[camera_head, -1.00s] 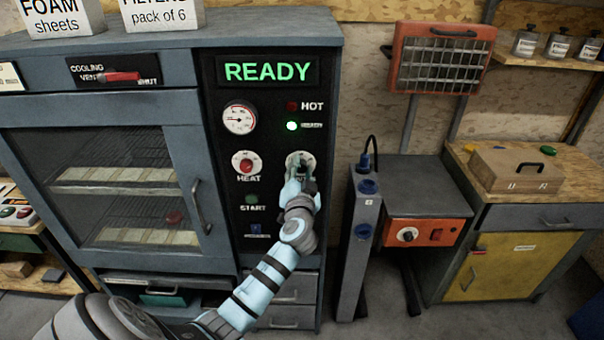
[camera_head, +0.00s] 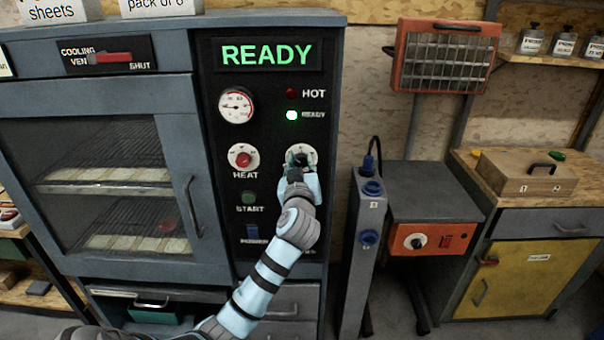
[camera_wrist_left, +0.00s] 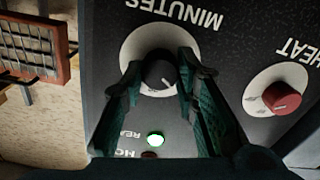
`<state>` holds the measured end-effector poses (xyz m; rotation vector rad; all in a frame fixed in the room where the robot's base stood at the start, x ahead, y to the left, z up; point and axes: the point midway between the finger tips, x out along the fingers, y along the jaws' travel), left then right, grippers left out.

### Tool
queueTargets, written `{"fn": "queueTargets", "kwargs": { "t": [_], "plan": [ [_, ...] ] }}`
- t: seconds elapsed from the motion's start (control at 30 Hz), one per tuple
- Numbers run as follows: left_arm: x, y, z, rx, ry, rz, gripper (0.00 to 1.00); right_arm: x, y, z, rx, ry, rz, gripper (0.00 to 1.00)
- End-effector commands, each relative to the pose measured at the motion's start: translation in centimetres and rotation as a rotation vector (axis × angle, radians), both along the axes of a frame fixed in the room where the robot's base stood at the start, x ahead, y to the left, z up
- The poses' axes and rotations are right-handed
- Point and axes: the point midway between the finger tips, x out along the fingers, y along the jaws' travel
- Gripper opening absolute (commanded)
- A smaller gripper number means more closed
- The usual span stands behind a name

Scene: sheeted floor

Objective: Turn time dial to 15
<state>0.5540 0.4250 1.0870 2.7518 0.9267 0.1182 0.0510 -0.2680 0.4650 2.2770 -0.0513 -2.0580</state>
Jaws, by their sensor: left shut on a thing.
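The time dial (camera_wrist_left: 161,71) is a black knob on a white round plate, with MINUTES printed beside it on the black panel. In the head view the dial (camera_head: 300,156) is partly hidden by my left gripper (camera_head: 297,170). In the wrist view my left gripper (camera_wrist_left: 160,82) has one green finger on each side of the knob and is shut on it. A pale pointer mark shows on the knob, toward the lower right of the wrist view. The scale numbers are not readable. My right gripper is not in view.
The red HEAT knob (camera_head: 243,158) is left of the dial, with the START button (camera_head: 249,198) below it. The display (camera_head: 266,54) reads READY, and the green lamp (camera_head: 292,115) is lit. A grey post (camera_head: 362,250) stands to the right.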

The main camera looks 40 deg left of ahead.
Motion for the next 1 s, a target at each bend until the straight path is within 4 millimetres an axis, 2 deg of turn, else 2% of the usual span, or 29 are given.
{"fn": "queueTargets", "kwargs": {
  "t": [0.27, 0.8, 0.83, 0.93, 1.0],
  "plan": [
    [0.02, -0.01, -0.06, -0.088, -0.069, -0.001, 0.0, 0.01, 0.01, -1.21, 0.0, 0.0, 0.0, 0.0],
    [0.02, -0.02, 0.06, -0.113, -0.086, -0.001, 0.0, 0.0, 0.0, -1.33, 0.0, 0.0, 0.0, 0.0],
    [0.02, -0.02, 0.06, -0.113, -0.086, -0.001, 0.31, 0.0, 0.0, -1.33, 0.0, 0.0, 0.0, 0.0],
    [0.01, -0.01, 0.04, -0.113, -0.086, -0.001, 0.47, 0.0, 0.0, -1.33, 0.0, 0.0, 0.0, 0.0],
    [-0.01, 0.01, 0.04, -0.112, -0.085, 0.0, 0.48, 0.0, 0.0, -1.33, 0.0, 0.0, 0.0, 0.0]
  ]
}}
